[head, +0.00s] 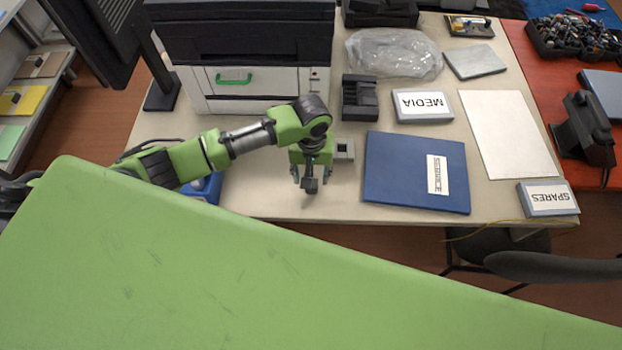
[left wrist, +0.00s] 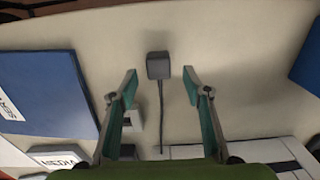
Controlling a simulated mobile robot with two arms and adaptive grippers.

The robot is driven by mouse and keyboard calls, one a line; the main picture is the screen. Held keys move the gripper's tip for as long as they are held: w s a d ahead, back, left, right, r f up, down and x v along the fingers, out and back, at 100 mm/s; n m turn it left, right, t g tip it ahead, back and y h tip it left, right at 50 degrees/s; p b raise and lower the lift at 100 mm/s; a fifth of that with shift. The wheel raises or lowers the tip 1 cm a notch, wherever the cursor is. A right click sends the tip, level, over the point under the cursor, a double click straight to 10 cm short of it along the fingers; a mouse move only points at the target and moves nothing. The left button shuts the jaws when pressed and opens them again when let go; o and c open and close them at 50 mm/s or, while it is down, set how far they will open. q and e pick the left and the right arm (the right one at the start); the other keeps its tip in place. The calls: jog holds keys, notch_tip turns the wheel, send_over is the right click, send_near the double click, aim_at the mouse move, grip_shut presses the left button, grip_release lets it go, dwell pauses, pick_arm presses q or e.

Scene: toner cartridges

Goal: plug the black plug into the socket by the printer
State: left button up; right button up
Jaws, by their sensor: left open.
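The black plug (left wrist: 158,66) lies on the table with its dark cord (left wrist: 160,112) running toward the printer. It also shows in the head view (head: 310,186), below my left gripper. My left gripper (head: 311,177) is open, with its fingers on either side of the plug; in the left wrist view the fingertips (left wrist: 160,74) show gaps to it on both sides. I cannot tell their exact height. The small light-grey socket box (head: 344,149) sits just right of the gripper, in front of the printer (head: 250,92). In the left wrist view a finger partly hides it. My right gripper is out of view.
A blue folder (head: 405,166) lies right of the socket. A black holder (head: 360,98) and the MEDIA box (head: 424,119) stand behind. A blue object (head: 205,187) is partly under my left arm. The front table edge is close to the gripper. A large green surface covers the foreground.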

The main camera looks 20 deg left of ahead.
pick_arm(q)
notch_tip(320, 180, down, 3)
jog(key=shift+r, duration=0.2)
jog(key=shift+f, duration=0.75)
jog(key=shift+c, duration=0.3)
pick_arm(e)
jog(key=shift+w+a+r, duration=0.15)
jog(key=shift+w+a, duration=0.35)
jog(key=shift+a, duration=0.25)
pick_arm(q)
jog(key=c, duration=1.1)
jog(key=o, duration=0.5)
jog(key=c, duration=0.5)
jog(key=shift+c, duration=0.2)
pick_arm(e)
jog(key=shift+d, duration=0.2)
